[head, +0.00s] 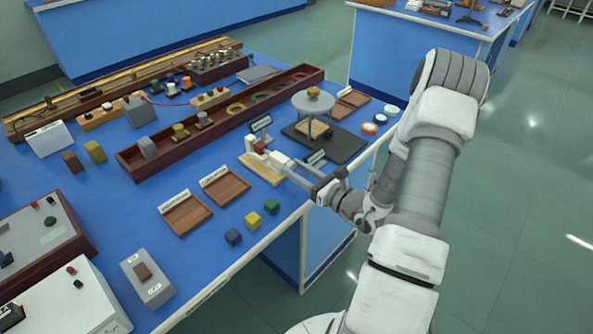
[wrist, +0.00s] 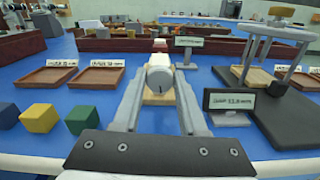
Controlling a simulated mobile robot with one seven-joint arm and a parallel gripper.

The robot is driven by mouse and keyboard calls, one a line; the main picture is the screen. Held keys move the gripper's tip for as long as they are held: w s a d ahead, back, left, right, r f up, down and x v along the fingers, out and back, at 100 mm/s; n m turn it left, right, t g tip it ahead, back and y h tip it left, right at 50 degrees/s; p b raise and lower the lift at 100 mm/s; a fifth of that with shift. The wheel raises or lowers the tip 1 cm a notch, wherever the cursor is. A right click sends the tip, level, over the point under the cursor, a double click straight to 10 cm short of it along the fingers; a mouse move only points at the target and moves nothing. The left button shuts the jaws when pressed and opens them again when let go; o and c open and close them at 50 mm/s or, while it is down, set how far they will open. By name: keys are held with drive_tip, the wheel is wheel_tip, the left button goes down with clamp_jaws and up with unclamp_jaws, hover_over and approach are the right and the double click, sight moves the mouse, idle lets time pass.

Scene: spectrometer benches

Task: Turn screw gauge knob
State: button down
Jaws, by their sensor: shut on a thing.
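The screw gauge (head: 262,155) stands on a small light wooden base (head: 262,170) near the right end of the blue bench. In the head view my gripper (head: 287,165) meets the knob end of the gauge. The finger contact is partly hidden by the knob.
Wooden trays (head: 186,213) and blue, yellow and green cubes (head: 252,220) lie to the left. A long brown box (head: 185,150) runs behind.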

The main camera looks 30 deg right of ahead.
drive_tip(key=n+b, duration=0.3)
drive_tip(key=n, duration=0.1)
drive_tip(key=shift+f, duration=0.25)
drive_tip(key=n+b, duration=0.4)
drive_tip(key=shift+a+f+n+b, duration=0.1)
drive_tip(key=shift+n+b, duration=0.25)
drive_tip(key=shift+n, duration=0.05)
drive_tip(key=n+b, duration=0.4)
drive_tip(key=b, duration=0.2)
drive_tip(key=shift+s+f+n, duration=0.1)
drive_tip(key=shift+f+n, duration=0.05)
drive_tip(key=shift+n, duration=0.15)
drive_tip(key=n+b, duration=0.3)
drive_tip(key=b, duration=0.1)
drive_tip(key=shift+b, duration=0.4)
drive_tip(key=n, duration=0.2)
drive_tip(key=n+b, duration=0.1)
drive_tip(key=n, duration=0.1)
drive_tip(key=shift+r, duration=0.25)
drive_tip(key=n, duration=1)
drive_tip(key=shift+n, duration=2.2)
